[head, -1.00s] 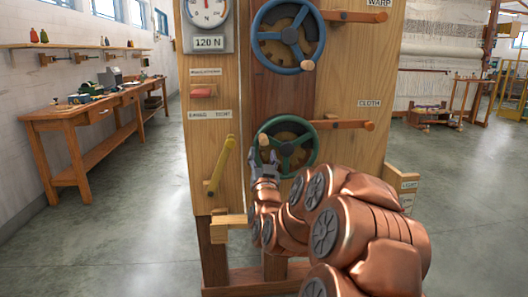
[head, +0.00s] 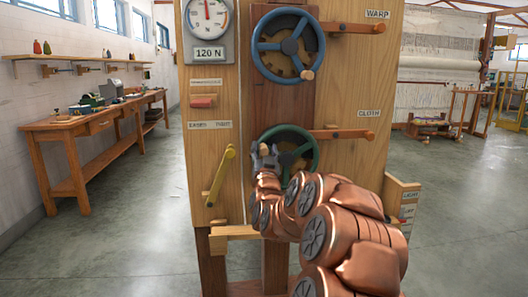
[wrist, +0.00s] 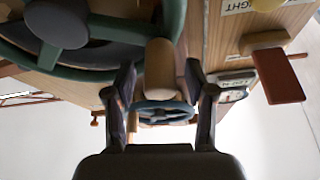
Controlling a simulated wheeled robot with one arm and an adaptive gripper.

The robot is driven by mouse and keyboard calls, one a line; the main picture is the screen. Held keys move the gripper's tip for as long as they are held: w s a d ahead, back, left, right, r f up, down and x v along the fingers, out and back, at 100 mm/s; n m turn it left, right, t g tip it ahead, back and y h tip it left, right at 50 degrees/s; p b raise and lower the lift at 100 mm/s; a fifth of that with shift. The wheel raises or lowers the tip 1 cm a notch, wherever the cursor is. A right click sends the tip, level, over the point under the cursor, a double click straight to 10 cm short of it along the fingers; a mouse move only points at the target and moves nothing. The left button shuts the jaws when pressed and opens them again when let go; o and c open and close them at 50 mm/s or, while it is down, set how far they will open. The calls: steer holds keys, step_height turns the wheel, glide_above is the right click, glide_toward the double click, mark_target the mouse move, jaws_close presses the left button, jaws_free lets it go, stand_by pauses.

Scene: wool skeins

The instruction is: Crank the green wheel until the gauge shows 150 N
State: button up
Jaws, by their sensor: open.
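The green wheel (head: 316,152) is mounted low on the wooden panel. Its light wooden crank knob (head: 264,149) is at the wheel's left side. My gripper (head: 265,154) is at this knob. In the wrist view the knob (wrist: 159,66) lies between the two open fingers of my gripper (wrist: 159,78), with gaps on both sides. Part of the green wheel (wrist: 50,52) fills the upper left of that view. The gauge (head: 208,16) is at the panel's top left, and its readout (head: 209,53) shows 120 N. My arm covers the area below the wheel.
A blue wheel (head: 262,62) with a wooden knob is above the green one. Wooden levers stick out at the WARP (head: 350,28) and CLOTH (head: 345,134) labels. A yellow lever (head: 220,175) and a red block (head: 203,102) are at left. A workbench (head: 80,128) stands further left.

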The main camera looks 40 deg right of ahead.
steer(key=shift+w+d, duration=0.15)
steer(key=shift+w, duration=0.05)
jaws_close()
stand_by(0.5)
